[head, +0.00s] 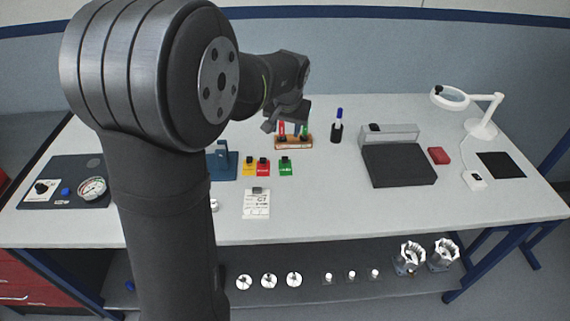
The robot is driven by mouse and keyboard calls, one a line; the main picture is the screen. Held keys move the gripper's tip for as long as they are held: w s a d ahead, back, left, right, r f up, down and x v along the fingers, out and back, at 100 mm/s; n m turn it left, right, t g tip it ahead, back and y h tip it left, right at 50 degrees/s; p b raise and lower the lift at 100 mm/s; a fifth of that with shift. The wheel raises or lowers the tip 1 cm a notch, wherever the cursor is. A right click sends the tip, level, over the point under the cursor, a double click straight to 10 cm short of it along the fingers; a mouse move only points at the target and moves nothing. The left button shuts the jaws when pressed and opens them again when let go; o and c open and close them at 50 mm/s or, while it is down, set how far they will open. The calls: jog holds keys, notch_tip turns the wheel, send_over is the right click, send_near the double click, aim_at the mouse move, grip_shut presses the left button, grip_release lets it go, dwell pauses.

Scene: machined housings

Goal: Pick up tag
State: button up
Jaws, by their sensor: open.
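Several coloured tag-like pieces with dark tops lie near the middle of the table: a yellow tag (249,171), a red tag (263,171) beside it, and a green tag (285,171) a little to the right. Which one the task means cannot be told. My gripper (286,125) is open, seen in front of a small orange-brown rack (293,143) with red and green upright items. It appears above and behind the tags, apart from them. Nothing shows between its fingers, though they are small and dark here.
A white lettered card or block (256,206) lies in front of the tags. A blue stand (222,165) is partly hidden by my arm. A pen cup (337,134), a dark grey box (398,166) and a magnifier lamp (483,127) stand right. The front right table is clear.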

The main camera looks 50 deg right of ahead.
jog(key=s+n, duration=0.1)
jog(key=n, duration=0.3)
send_near(285, 158)
jog(key=f, duration=0.2)
jog(key=shift+a+f+h, duration=0.2)
jog(key=shift+f+h, duration=0.1)
jog(key=shift+f, duration=0.05)
jog(key=shift+t, duration=0.3)
jog(key=shift+x, duration=3)
jog(key=shift+d+r, duration=0.1)
jog(key=shift+d, duration=0.05)
grip_shut()
